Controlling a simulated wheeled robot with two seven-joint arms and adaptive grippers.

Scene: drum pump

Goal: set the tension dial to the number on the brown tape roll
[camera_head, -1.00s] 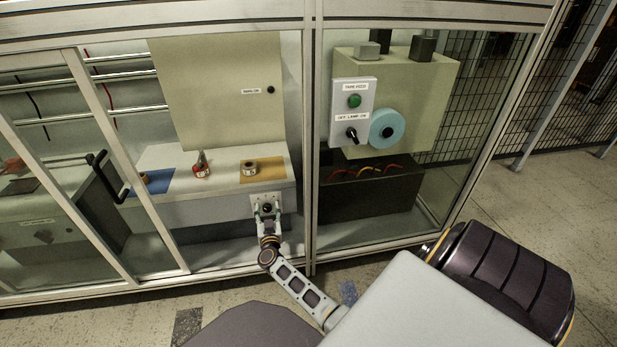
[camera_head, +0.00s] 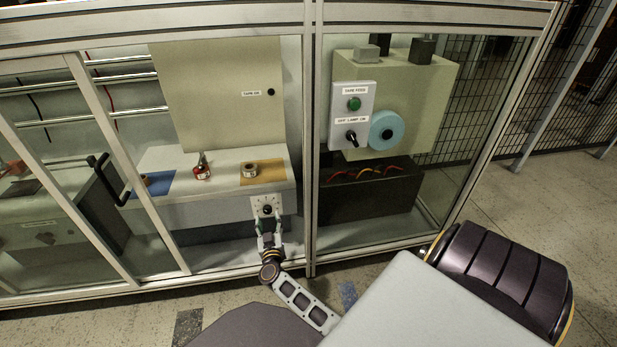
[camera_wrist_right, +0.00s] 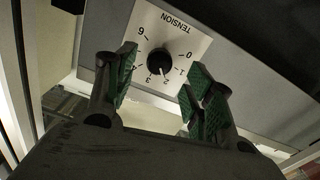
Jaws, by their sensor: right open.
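The tension dial (camera_wrist_right: 160,62) is a black knob on a white plate marked TENSION with numbers around it; its pale mark appears to point near 2. It also shows in the head view (camera_head: 267,209), on the front of the grey bench. My right gripper (camera_head: 268,235) is open just in front of the dial. In the wrist view its green-padded fingers (camera_wrist_right: 160,92) are apart, one each side below the knob, not touching it. The brown tape roll (camera_head: 249,169) lies on a tan mat; its number is too small to read. My left gripper is not in view.
A red tape dispenser-like object (camera_head: 203,172) and a blue mat (camera_head: 156,184) share the bench top (camera_head: 222,182). A frame post (camera_head: 310,150) stands right of the dial. A door handle (camera_head: 108,178) is at left. Right of the post is a TAPE FEED panel (camera_head: 353,115).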

